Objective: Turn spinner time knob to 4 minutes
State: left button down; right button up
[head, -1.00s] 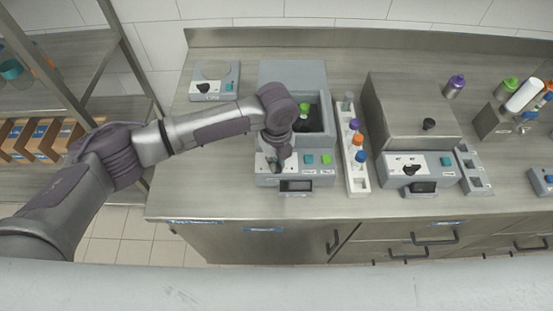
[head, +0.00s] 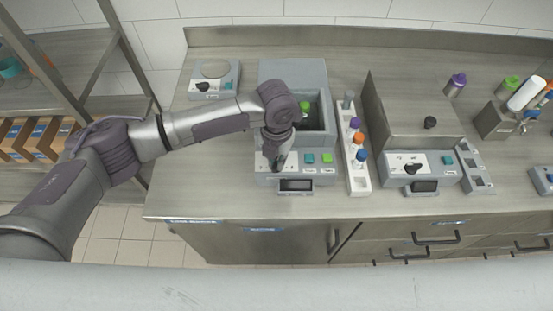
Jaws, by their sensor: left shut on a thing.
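The spinner (head: 294,184) is a grey box machine on the steel counter, with an open well, a white panel, a teal and a green button and a small dark display. A green-capped tube (head: 306,106) stands in its well. My left gripper (head: 277,166) points down at the left part of the panel and is shut on the time knob, which the fingers hide. The knob's setting cannot be read. My right gripper is not in view.
A white rack (head: 359,178) with capped tubes stands right of the spinner. A second machine (head: 418,160) with a black knob is further right. A small scale (head: 214,79) is behind at the left. Bare counter (head: 210,150) lies left of the spinner.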

pick_arm(q)
jog(key=shift+w+m, duration=0.1)
jog(key=shift+m, duration=0.4)
jog(key=shift+r, duration=0.1)
jog(key=c, duration=1.2)
grip_release()
notch_tip(320, 180, up, 12)
